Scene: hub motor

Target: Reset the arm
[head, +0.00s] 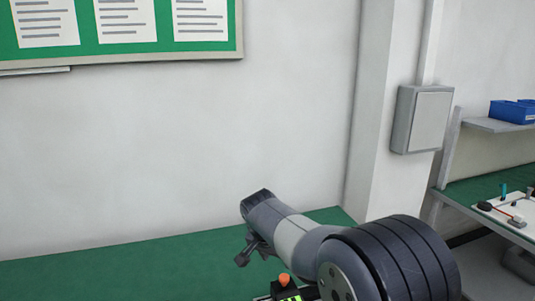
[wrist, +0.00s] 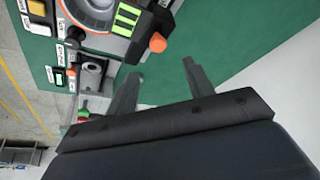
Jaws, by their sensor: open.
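My gripper (wrist: 161,67) is open and empty, its two dark fingers apart over the green bench top (wrist: 190,40) in the wrist view. In the head view my arm reaches in from the lower right, and a small part of my gripper (head: 243,259) shows above the bench. A dark device with green bars and an orange knob (wrist: 157,43) stands beside the fingers in the wrist view. The same orange knob (head: 285,280) shows at the bottom edge of the head view, just below the arm.
The wall ahead carries a green notice board (head: 160,45) and a grey box (head: 421,119). A side bench with a white tray (head: 512,212) and blue bins (head: 512,111) stands at right.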

